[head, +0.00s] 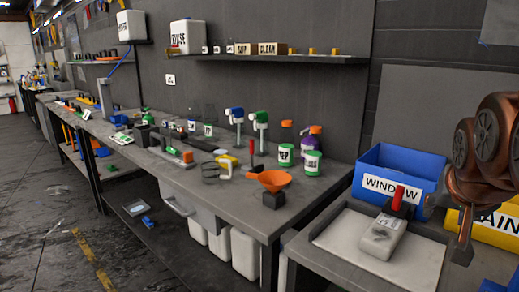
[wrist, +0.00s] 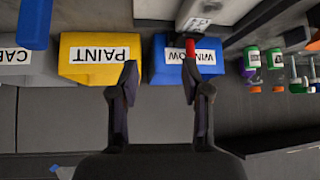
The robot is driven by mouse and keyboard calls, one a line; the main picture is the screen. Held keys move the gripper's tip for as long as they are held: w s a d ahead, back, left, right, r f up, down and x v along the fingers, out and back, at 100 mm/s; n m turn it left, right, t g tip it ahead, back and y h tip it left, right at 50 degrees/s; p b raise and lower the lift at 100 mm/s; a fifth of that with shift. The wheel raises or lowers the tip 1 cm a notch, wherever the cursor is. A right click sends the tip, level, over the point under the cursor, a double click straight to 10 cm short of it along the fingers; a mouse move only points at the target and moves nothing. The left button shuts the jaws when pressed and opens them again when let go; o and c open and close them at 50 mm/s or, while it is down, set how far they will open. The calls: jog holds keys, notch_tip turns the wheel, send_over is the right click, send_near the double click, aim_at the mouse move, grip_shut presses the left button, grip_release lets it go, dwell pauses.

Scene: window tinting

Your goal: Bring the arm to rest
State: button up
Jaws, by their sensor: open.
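My arm (head: 485,140) shows at the right edge of the head view, bent, with my gripper (head: 452,228) hanging low in front of the blue and yellow bins. In the wrist view, which looks upside down, my gripper (wrist: 160,72) is open with nothing between its two fingers. One fingertip overlaps the red handle (wrist: 190,47) of a pale tool in that picture; the tool looks to lie beyond the finger. In the head view this pale tool (head: 380,240) lies on a light tray (head: 335,240), left of my gripper and apart from it.
A blue bin marked WINDOW (head: 372,170) and a yellow PAINT bin (head: 490,228) stand behind the tray. A shelf (head: 285,59) runs above. The floor (head: 40,215) at left is clear.

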jog(key=s+a+f+n+g+y, duration=0.15)
jog(key=s+a+f, duration=0.25)
jog(key=f, duration=0.4)
jog(key=s+a+f+n+g+y, duration=0.1)
jog(key=s+a+f+n+g, duration=0.2)
jog(key=f, duration=0.6)
jog(key=s+a+f+n+g+y, duration=0.1)
jog(key=s+a+f+g, duration=0.3)
jog(key=s, duration=0.3)
jog(key=s+a+f+n+g+y, duration=0.1)
jog(key=s+a+f+g, duration=0.15)
jog(key=s+f, duration=0.45)
notch_tip(320, 180, up, 19)
jog(key=t+p, duration=0.2)
jog(key=p, duration=1.4)
jog(key=shift+w+a+r+p, duration=0.15)
jog(key=shift+w+a+p, duration=0.15)
jog(key=shift+w+p, duration=0.05)
jog(key=shift+m+h, duration=0.25)
